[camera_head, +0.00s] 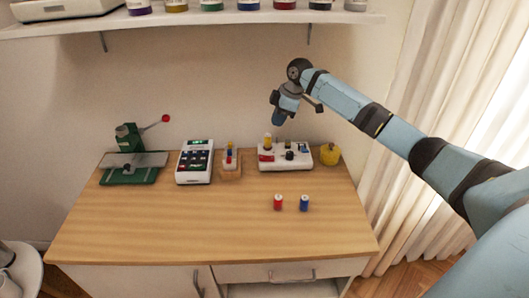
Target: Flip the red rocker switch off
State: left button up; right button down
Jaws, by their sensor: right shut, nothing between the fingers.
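A white control box (301,164) stands near the back of the wooden table. The red rocker switch (266,158) is the small red part at the box's left front; its tilt is too small to tell. My right gripper (278,119) is shut and empty. It appears above the box, apart from it, with its tip pointing down. My left gripper is not in view.
A yellow object (329,154) sits right of the box. A small wooden holder (231,170), a white keypad device (194,163) and a green press (132,160) stand to the left. Red (278,202) and blue (304,203) spools stand in front. The table's front is clear.

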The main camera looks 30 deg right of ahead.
aim_at(263, 157)
jog(key=shift+f, duration=0.1)
jog(key=x, duration=1.2)
jog(key=shift+f, duration=1)
